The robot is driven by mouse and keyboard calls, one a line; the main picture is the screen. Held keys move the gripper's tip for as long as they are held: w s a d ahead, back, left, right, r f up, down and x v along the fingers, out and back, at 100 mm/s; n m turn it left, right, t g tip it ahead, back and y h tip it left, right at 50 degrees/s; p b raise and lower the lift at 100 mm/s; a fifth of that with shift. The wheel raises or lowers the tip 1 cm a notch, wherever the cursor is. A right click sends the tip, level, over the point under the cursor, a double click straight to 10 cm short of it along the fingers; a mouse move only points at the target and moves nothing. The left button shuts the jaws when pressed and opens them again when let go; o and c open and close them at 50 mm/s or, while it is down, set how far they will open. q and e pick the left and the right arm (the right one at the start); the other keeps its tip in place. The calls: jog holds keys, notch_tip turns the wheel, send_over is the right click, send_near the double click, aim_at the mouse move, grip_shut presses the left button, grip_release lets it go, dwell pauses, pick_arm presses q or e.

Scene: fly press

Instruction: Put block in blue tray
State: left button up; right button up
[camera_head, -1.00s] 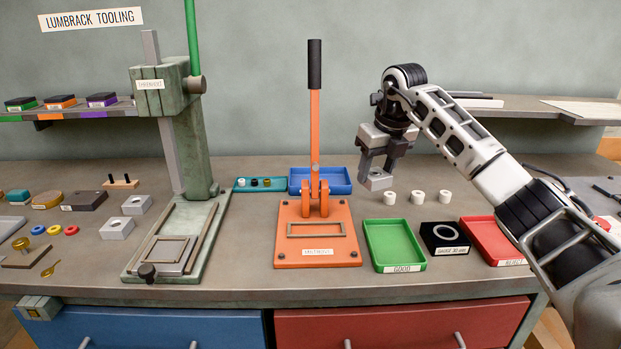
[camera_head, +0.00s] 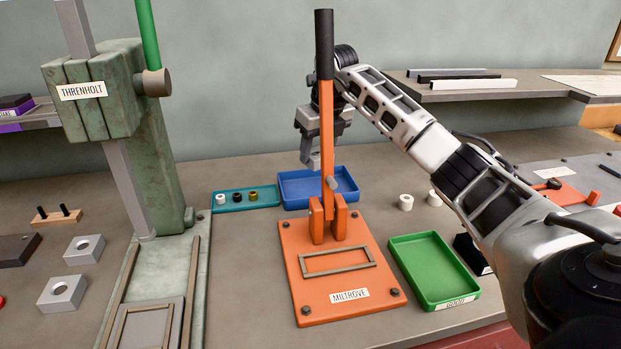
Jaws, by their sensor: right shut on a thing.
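The blue tray (camera_head: 296,190) lies on the bench behind the orange Miltrove press. My right gripper (camera_head: 312,160) is above the tray, partly hidden by the press lever. It is shut on a grey metal block (camera_head: 313,161), of which only a part shows below the fingers. The block appears to hang above the tray, apart from its floor. No other block shows in the tray, though the lever and press posts hide some of it. My left gripper is not in view.
The orange press (camera_head: 340,272) with its tall lever (camera_head: 326,120) stands in front of the tray. A teal tray (camera_head: 262,199) with small rings sits left of it, a green tray (camera_head: 433,270) right. White rings (camera_head: 406,202) stand on the bench. Two grey blocks (camera_head: 84,250) lie far left.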

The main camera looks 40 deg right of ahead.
jog(key=f, duration=0.2)
jog(key=shift+s+f, duration=0.2)
jog(key=shift+f, duration=0.15)
notch_tip(320, 180, down, 4)
jog(key=shift+r, duration=0.15)
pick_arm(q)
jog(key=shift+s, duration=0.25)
pick_arm(e)
jog(key=shift+w+f, duration=0.1)
jog(key=shift+f, duration=0.15)
jog(key=shift+f, duration=0.2)
jog(key=o, duration=1.1)
jog(key=shift+r, duration=0.15)
